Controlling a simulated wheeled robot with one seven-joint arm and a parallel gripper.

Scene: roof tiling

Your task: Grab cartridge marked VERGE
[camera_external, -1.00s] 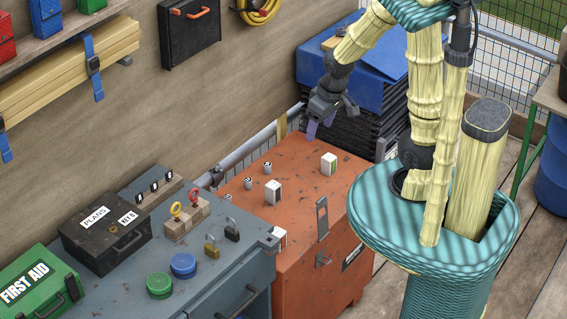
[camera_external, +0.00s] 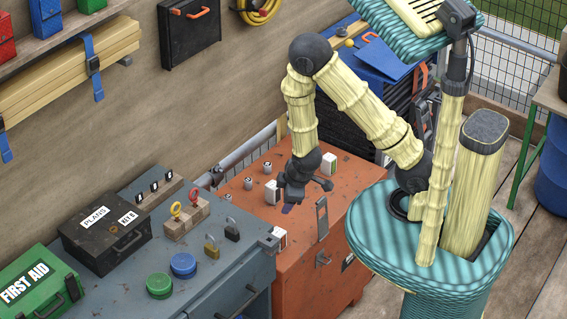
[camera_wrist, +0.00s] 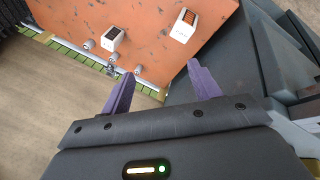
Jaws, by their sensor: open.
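Several small white box-shaped cartridges stand on the orange chest. My gripper (camera_external: 288,208) is open and empty above the chest's front left part. Its purple fingers (camera_wrist: 162,70) point toward the boxes, apart from them.
The orange chest (camera_external: 308,240) has a latch on its front. Small grey cylinders (camera_external: 248,183) stand near its back left. The grey bench (camera_external: 225,270) beside it holds padlocks (camera_external: 231,231), green and blue round lids, and a black case (camera_external: 105,232).

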